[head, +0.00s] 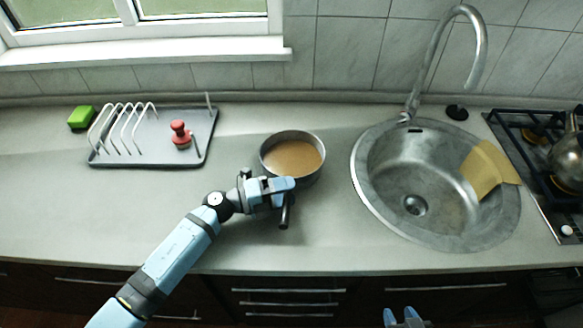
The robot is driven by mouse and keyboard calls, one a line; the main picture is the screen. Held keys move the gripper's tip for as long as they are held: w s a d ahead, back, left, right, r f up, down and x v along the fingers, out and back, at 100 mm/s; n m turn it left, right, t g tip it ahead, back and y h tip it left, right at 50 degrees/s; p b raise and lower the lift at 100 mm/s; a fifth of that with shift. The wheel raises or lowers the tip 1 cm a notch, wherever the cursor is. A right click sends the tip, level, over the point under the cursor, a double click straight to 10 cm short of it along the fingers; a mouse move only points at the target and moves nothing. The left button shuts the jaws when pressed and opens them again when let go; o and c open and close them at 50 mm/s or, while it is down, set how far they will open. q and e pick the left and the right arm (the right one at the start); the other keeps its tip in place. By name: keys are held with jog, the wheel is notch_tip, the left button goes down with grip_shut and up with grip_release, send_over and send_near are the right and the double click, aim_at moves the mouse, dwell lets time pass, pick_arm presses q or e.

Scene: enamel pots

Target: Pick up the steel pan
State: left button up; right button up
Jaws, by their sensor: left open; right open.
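The steel pan (264,150) stands upright on the counter, left of the sink, with a flat brown content or inside base. Its dark handle (285,218) points toward the front edge of the counter. My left gripper (281,191) is open at the pan's near side, over the handle, and hides the join of handle and pan. I cannot tell whether its fingers are on both sides of the handle. My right gripper (401,319) is open and empty at the bottom edge of the picture, in front of the counter, with only its fingertips showing.
The steel sink (385,170) with a yellow cloth (486,170) and tall tap (436,58) lies right. A kettle (570,160) is on the stove.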

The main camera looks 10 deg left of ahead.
pick_arm(q)
jog(key=shift+w+d, duration=0.15)
jog(key=shift+d, duration=0.1)
grip_shut()
jog(key=shift+r, duration=0.1)
dwell(1.1)
